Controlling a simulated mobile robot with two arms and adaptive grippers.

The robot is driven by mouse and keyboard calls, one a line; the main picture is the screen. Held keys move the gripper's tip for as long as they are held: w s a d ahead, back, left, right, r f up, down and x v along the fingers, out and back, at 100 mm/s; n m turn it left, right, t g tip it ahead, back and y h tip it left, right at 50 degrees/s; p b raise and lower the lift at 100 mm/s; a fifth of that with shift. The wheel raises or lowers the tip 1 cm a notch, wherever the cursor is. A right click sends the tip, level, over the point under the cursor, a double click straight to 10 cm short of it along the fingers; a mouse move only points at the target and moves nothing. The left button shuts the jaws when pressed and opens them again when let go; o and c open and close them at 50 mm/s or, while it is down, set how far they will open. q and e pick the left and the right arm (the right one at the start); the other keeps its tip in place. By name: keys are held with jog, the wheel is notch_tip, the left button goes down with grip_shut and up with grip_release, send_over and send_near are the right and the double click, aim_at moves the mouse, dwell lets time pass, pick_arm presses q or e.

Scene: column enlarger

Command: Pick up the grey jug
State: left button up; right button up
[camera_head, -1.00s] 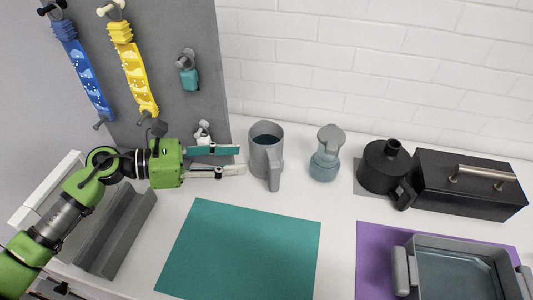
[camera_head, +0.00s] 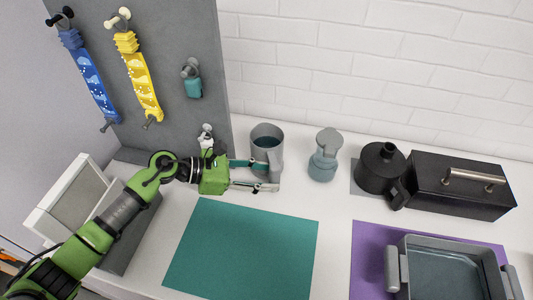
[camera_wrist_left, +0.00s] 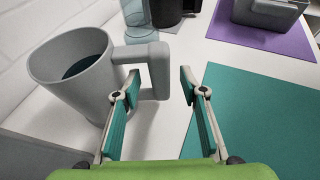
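The grey jug (camera_head: 266,133) stands upright on the white worktop near the back, with dark liquid inside. It also shows in the left wrist view (camera_wrist_left: 72,90), at the left, with its handle (camera_wrist_left: 152,72) toward the middle. My left gripper (camera_head: 268,175) is open beside the jug's front, its fingers overlapping the handle area in the head view. In the left wrist view the handle lies between and just past the open fingertips (camera_wrist_left: 160,80). Contact with the jug cannot be made out. My right gripper is not in view.
A blue-grey bottle (camera_head: 324,155) stands right of the jug. A black canister (camera_head: 381,168) and black box (camera_head: 462,185) stand farther right. A teal mat (camera_head: 245,250) lies clear in front; a grey tray (camera_head: 445,270) sits on a purple mat (camera_head: 367,260).

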pick_arm(q)
jog(key=shift+p+x, duration=0.3)
jog(key=shift+x, duration=0.9)
jog(key=shift+d+f, duration=0.1)
jog(key=shift+d, duration=0.2)
grip_shut()
jog(key=shift+w, duration=0.15)
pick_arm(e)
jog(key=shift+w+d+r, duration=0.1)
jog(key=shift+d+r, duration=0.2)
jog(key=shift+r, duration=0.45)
pick_arm(q)
jog(key=shift+r, duration=0.25)
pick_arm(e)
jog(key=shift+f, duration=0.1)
pick_arm(q)
jog(key=shift+r+b, duration=0.5)
jog(key=s+d+r+b, duration=0.4)
jog(key=s+r, duration=0.8)
jog(key=s, duration=0.1)
jog(key=shift+s, duration=0.3)
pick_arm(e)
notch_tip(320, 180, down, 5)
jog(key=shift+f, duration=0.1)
pick_arm(q)
jog(key=shift+f, duration=0.1)
